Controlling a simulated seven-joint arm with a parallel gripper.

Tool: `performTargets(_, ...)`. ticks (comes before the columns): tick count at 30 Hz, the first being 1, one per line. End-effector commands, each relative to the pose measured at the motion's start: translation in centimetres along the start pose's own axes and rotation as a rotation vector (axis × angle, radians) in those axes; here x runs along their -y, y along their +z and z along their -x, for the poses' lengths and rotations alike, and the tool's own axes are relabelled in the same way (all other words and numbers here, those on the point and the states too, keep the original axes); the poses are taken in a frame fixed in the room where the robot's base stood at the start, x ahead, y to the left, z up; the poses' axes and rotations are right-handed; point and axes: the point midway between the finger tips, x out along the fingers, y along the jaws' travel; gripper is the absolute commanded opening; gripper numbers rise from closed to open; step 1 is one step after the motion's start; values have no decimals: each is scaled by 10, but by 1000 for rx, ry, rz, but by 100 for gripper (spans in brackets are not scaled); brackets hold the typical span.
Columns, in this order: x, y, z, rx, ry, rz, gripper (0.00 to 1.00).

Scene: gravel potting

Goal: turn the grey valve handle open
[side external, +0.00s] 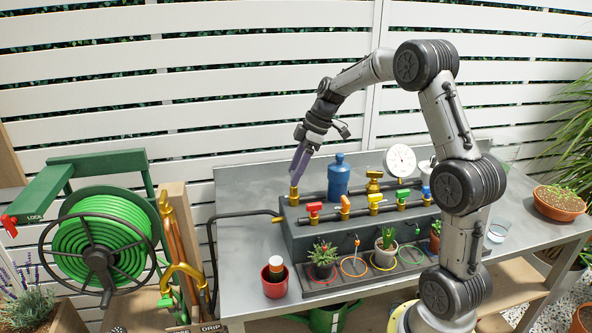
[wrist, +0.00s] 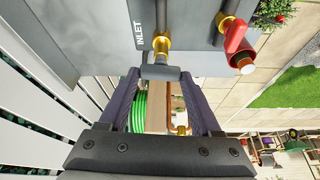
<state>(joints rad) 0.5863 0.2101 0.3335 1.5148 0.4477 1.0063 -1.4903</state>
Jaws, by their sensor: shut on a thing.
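The grey valve handle (wrist: 160,73) is a short dark grey bar on a brass stem (wrist: 161,46), beside the word INLET in the wrist view. My gripper (wrist: 160,75) has its two purple fingers on either side of the handle's ends and is shut on it. In the side external view my gripper (side external: 296,176) points down over the brass inlet fitting (side external: 294,196) at the left end of the grey manifold block (side external: 300,238). The fingers hide the handle there.
Red, orange, yellow and blue valves, such as the red one (side external: 314,209), line the manifold's front. A blue bottle (side external: 338,178) and a white gauge (side external: 399,160) stand behind. Potted plants sit in front. A black hose (side external: 235,213) runs left towards the green hose reel (side external: 100,245).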

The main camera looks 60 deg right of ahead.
Motion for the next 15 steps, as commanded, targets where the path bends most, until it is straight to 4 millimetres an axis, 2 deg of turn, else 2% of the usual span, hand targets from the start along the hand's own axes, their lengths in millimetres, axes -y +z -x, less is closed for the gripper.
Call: performTargets(15, -1, 0, 2, 1, -45, 118, 9)
